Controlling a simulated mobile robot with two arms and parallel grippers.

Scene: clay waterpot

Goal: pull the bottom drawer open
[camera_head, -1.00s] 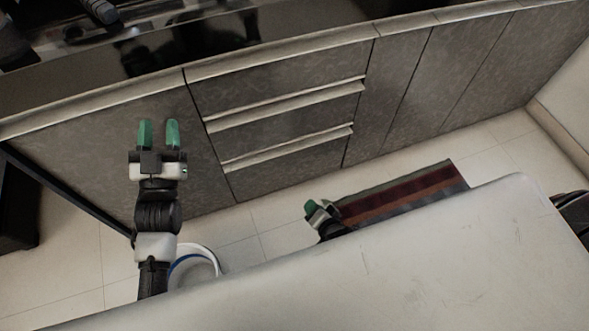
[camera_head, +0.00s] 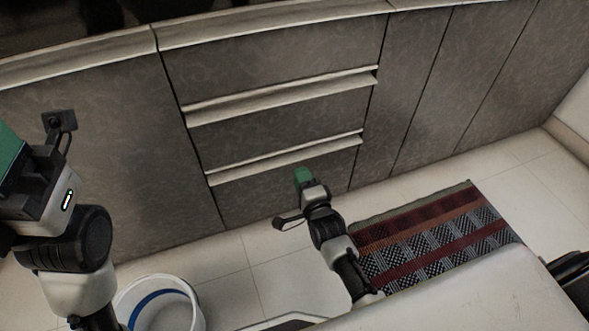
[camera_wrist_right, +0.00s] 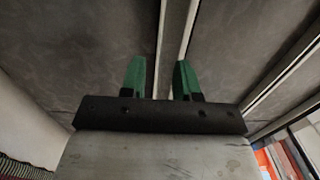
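The bottom drawer (camera_head: 250,200) is the lowest of three grey stone-patterned fronts and looks shut, flush with the cabinet. Its pale handle strip (camera_head: 250,168) runs along its top edge. My right gripper (camera_head: 303,174) is in front of this drawer, its green fingertips just below the strip. In the right wrist view the gripper (camera_wrist_right: 160,78) is open, with a pale strip (camera_wrist_right: 175,45) running between its fingers in the picture; I cannot tell whether they touch it. My left gripper (camera_head: 12,150) is at the left edge, partly cut off, its opening not clear.
A white bucket (camera_head: 122,300) with a blue band stands on the floor at lower left. A striped woven rug (camera_head: 440,232) lies right of my right arm. Tall cabinet doors (camera_head: 465,80) stand to the right. Tiled floor before the drawers is partly clear.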

